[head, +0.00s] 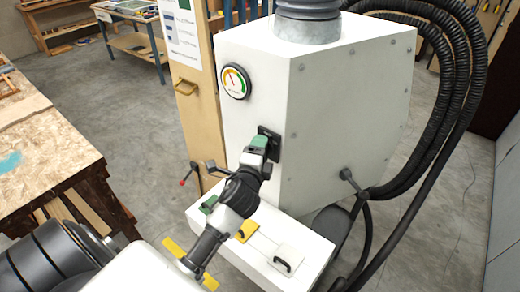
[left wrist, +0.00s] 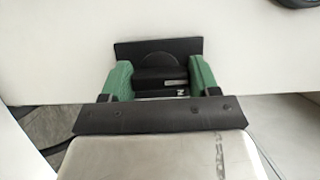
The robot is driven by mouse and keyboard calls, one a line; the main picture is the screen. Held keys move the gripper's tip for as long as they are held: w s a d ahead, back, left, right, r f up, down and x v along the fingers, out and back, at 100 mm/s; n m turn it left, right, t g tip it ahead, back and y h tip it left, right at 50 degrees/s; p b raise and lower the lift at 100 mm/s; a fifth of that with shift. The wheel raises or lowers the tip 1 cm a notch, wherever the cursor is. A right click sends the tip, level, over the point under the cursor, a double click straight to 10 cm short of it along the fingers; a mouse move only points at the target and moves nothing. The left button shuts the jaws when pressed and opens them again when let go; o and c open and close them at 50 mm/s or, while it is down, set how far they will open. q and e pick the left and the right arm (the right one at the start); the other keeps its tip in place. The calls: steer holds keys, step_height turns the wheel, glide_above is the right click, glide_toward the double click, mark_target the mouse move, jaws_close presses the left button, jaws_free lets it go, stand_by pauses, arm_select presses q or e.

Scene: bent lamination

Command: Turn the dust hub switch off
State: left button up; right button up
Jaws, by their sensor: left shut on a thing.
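The dust hub (head: 355,95) is a white cabinet with a round gauge (head: 234,82) on its front face. The switch (head: 268,140) is a black plate with a protruding part, below and right of the gauge. In the left wrist view the switch (left wrist: 160,72) sits between two green finger pads, which touch or nearly touch its sides. My left gripper (head: 262,143) is at the switch and shut on it. The fingers and gripper body hide part of the switch, so its position is hard to read. My right gripper is not in view.
A white ledge (head: 315,243) with green, yellow and white gate handles juts out below the switch. Black hoses (head: 455,90) hang at the right. A wooden workbench (head: 45,150) stands at the left. A red-tipped lever (head: 183,182) sticks out left of my arm.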

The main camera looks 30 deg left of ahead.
arm_select(q)
steer(key=o, duration=0.9)
steer(key=b+v, duration=0.3)
steer(key=v, duration=0.8)
steer(key=shift+w, duration=0.1)
